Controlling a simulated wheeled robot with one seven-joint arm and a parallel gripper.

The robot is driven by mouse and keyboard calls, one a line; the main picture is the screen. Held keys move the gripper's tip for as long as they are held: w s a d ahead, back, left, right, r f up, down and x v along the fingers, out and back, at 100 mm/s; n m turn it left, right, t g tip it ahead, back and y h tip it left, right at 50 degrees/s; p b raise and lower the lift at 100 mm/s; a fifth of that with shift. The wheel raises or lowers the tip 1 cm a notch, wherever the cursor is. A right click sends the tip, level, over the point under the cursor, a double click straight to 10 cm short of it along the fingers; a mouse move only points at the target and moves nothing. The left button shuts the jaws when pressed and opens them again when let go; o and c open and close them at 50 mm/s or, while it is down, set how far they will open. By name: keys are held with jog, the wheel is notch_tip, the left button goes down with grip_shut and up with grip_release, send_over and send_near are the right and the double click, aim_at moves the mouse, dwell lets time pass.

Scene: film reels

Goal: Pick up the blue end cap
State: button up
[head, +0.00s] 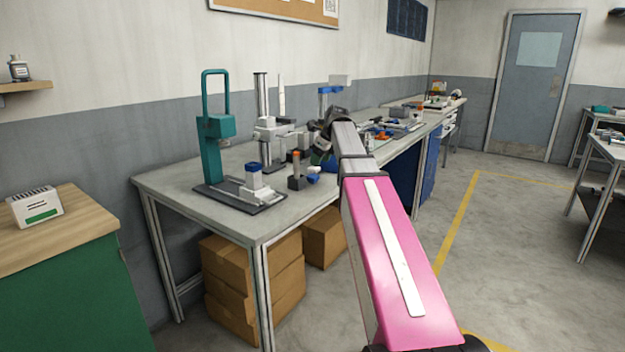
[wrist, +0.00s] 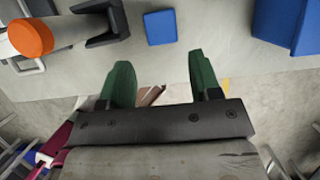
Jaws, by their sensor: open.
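A small flat blue piece, which looks like the blue end cap (wrist: 160,27), lies on the grey bench top (wrist: 215,45) in the wrist view. My gripper (wrist: 160,72) is open, with two green fingers apart and nothing between them. The blue piece is beyond the fingertips, roughly centred on the gap and not touched. In the head view, my gripper is over the bench and mostly hidden behind my arm. Small blue shapes (head: 313,178) show near it on the bench edge, too small to tell apart.
An orange-topped part (wrist: 30,38) with dark brackets lies left of the blue piece. A larger blue object (wrist: 285,20) is at the right. A teal press (head: 214,130) stands at the bench's near end. Cardboard boxes (head: 230,275) sit underneath. Floor to the right is open.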

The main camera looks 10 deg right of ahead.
aim_at(313, 175)
jog(key=shift+x, duration=3.95)
jog(key=shift+w, duration=0.15)
jog(key=c, duration=0.7)
